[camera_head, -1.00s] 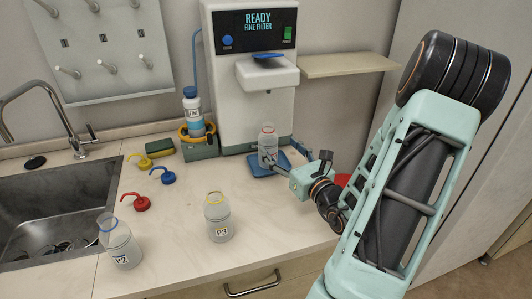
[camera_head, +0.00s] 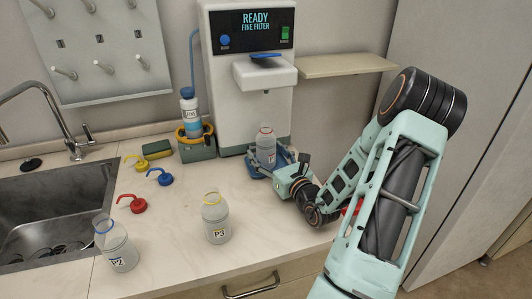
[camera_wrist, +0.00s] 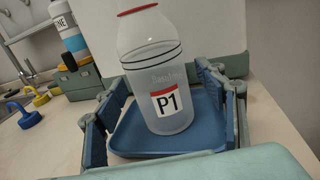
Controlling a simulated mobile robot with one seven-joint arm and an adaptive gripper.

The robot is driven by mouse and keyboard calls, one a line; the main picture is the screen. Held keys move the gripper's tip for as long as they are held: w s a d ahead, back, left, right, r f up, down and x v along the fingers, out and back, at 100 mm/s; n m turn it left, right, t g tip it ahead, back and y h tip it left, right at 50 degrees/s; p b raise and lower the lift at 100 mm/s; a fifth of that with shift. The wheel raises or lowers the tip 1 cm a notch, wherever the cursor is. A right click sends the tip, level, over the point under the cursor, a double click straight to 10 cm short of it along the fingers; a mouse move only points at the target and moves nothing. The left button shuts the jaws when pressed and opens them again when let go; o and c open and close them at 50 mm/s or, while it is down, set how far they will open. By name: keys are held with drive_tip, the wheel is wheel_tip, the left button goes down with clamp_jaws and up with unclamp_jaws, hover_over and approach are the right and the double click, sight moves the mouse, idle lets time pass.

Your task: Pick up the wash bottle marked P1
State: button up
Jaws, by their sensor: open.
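The wash bottle marked P1 (camera_wrist: 155,75) stands upright on a blue tray (camera_wrist: 125,140) in the wrist view. It is translucent white with a red ring at its neck and a red-edged label. In the head view the P1 bottle (camera_head: 266,145) stands under the machine's spout. My gripper (camera_wrist: 165,100) is open, with one finger on each side of the bottle's lower part and a gap to each side. It also shows in the head view (camera_head: 270,165), low in front of the machine. The bottle's base shows on the tray.
Bottles P2 (camera_head: 118,245) and P3 (camera_head: 216,219) stand on the counter to the left. Yellow, blue and red caps with bent spouts (camera_head: 137,203) lie near the sink (camera_head: 60,215). A caddy (camera_head: 198,148) with a blue-and-white bottle stands left of the dispensing machine (camera_head: 225,100).

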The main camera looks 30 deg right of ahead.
drive_tip(key=shift+w, duration=0.3)
drive_tip(key=shift+c, duration=0.5)
drive_tip(key=shift+r, duration=0.1)
drive_tip(key=c, duration=1.6)
